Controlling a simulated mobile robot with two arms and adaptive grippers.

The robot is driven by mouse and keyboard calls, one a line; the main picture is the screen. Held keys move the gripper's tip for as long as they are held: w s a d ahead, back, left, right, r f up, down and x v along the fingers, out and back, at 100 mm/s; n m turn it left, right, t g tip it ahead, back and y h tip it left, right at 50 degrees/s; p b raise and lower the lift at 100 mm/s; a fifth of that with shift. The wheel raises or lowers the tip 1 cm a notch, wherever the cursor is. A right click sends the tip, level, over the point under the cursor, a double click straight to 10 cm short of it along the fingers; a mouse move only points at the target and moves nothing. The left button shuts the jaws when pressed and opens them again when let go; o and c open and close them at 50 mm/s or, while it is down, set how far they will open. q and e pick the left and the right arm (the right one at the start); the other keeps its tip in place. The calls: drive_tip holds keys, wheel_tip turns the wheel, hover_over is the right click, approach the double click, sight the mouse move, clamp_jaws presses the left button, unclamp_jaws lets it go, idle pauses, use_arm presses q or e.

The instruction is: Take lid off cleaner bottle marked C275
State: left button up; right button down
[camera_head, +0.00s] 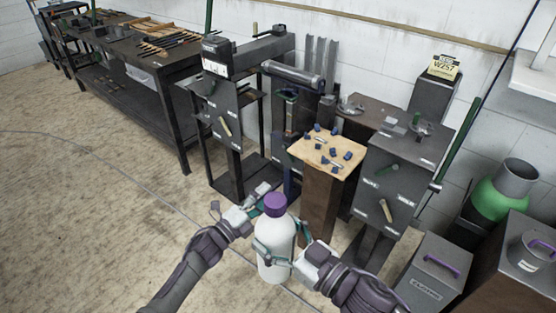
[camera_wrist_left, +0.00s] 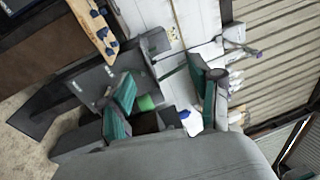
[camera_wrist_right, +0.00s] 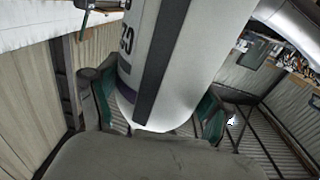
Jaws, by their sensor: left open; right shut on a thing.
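The white cleaner bottle (camera_head: 276,240) with a purple lid (camera_head: 275,202) is held upright in front of me, low in the head view. My right gripper (camera_head: 278,259) is shut on the bottle's body. In the right wrist view the bottle (camera_wrist_right: 185,60) lies between the teal fingers, with a dark stripe and partly legible lettering starting with C. My left gripper (camera_head: 260,200) is open, close beside the lid. In the left wrist view nothing sits between its fingers (camera_wrist_left: 168,98). Whether a left finger touches the lid cannot be told.
A wooden-topped stand (camera_head: 342,152) with small blue pieces is just behind the bottle. Dark machine cabinets (camera_head: 385,190) stand to its right, with a grey lidded box (camera_head: 432,270) and a green container (camera_head: 495,200). A long workbench (camera_head: 115,45) is at back left. The left floor is clear.

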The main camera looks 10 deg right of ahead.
use_arm(q)
drive_tip(key=s+d+r+m+g+h, duration=0.2)
drive_tip(key=d+r+m+g+h, duration=0.15)
drive_tip(key=r+m, duration=0.4)
drive_tip(key=s+d+r+m+g+h, duration=0.1)
drive_tip(key=d+r+m+g+h, duration=0.1)
drive_tip(key=d+r+m+g, duration=0.4)
drive_tip(key=s+d+r+m+g+y, duration=0.3)
drive_tip(key=s+r+m+g+y, duration=0.2)
drive_tip(key=s+r+m+g, duration=1.05)
drive_tip(key=m+t+y, duration=1.3)
drive_tip(key=m+y, duration=0.3)
drive_tip(key=m, duration=0.3)
hover_over(278, 200)
drive_tip(key=shift+f, duration=0.2)
wheel_tip(278, 200, down, 7)
drive_tip(key=shift+f, duration=0.15)
